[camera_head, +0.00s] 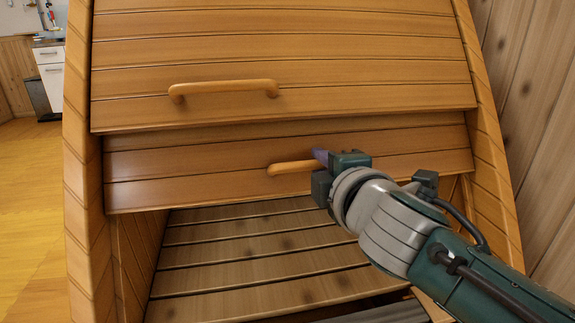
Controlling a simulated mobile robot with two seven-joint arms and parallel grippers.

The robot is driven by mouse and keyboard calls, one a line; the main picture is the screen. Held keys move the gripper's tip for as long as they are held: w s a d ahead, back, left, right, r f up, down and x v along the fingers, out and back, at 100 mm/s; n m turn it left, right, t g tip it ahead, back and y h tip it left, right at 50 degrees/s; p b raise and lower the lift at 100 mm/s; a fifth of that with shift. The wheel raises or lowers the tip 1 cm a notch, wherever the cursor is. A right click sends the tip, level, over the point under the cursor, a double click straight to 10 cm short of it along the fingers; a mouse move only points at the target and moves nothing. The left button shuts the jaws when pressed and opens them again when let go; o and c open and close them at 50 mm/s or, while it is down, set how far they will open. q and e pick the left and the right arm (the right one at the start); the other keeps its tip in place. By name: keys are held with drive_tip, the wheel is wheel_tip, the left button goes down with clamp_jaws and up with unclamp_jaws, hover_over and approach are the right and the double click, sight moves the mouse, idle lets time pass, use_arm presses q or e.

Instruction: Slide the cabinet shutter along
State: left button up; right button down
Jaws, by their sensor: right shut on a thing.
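The wooden cabinet (78,190) fills the middle of the head view. Its upper slatted shutter (300,62) carries a light wooden handle (222,88). A second slatted shutter (190,172) sits lower and set back behind it, with its own handle (290,167). My right gripper (324,170) is shut on the right part of this lower handle, hiding its right end. Below the lower shutter the cabinet is open, showing slatted boards (250,250) inside. My left gripper is not in view.
A plank wall (540,110) stands close on the right, beside the cabinet. The yellow wooden floor (28,170) is clear at left. A white counter unit (50,72) and a dark bin (38,98) stand far back left.

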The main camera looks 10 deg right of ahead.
drive_tip(key=shift+w+a+r+p, duration=0.1)
drive_tip(key=shift+w+r+p, duration=0.5)
drive_tip(key=shift+r, duration=0.5)
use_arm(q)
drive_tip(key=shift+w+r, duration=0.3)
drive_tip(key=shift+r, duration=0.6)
use_arm(e)
drive_tip(key=shift+w, duration=0.1)
drive_tip(key=shift+r, duration=0.15)
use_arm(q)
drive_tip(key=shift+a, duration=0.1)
use_arm(e)
drive_tip(key=c, duration=1.1)
unclamp_jaws()
drive_tip(key=shift+s+r+p, duration=0.1)
drive_tip(key=shift+s+p, duration=0.25)
drive_tip(key=shift+s, duration=0.05)
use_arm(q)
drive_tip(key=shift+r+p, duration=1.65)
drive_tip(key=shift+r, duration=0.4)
use_arm(e)
drive_tip(key=shift+v, duration=4.5)
